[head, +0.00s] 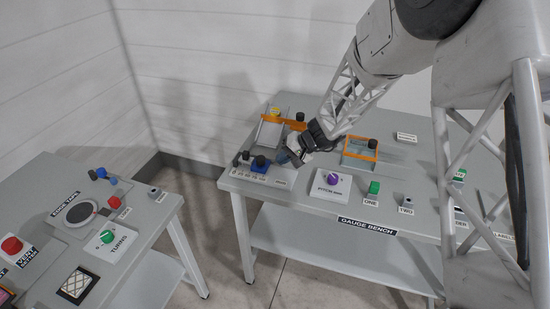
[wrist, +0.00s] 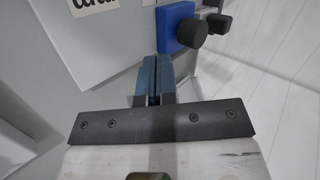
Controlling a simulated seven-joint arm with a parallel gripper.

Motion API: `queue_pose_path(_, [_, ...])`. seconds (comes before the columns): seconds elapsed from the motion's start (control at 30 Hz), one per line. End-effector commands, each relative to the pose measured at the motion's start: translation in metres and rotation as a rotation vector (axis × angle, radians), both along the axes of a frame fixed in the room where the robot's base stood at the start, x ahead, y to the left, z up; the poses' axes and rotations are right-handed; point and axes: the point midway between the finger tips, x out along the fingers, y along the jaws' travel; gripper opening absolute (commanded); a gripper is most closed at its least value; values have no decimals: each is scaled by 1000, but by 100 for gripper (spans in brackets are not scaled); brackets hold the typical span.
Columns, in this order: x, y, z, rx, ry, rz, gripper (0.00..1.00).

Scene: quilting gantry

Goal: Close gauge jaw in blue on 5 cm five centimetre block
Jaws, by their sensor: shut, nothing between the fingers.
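The blue gauge jaw (head: 262,168) sits at the front left of the gauge bench, with a black knob on it. In the wrist view the blue jaw (wrist: 172,22) shows at the top, its round black knob (wrist: 191,33) facing right. My gripper (head: 283,157) is just right of the jaw in the head view. In the wrist view its two blue-grey fingertips (wrist: 153,62) are together, empty, below the jaw; I cannot tell whether they touch it. I cannot pick out the five centimetre block for certain.
A second black knob (head: 245,156) stands left of the blue jaw. Orange-framed fixtures (head: 361,149) stand behind and right. A white box with a purple knob (head: 334,179) and a green block (head: 374,187) are along the bench front. A separate table (head: 150,215) stands left, across a floor gap.

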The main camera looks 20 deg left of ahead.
Motion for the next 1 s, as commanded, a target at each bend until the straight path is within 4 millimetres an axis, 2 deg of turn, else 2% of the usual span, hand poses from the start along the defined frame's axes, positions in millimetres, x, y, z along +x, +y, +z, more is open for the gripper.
queue_pose_path(0.3, [10, -41, 35, 1, -2, -2, 0])
queue_pose_path(0.5, [14, -62, 54, 1, -2, -1, 0])
queue_pose_path(0.7, [17, -74, 66, 1, 0, -1, 0])
queue_pose_path(1.0, [17, -77, 68, 1, 0, 0, 0])
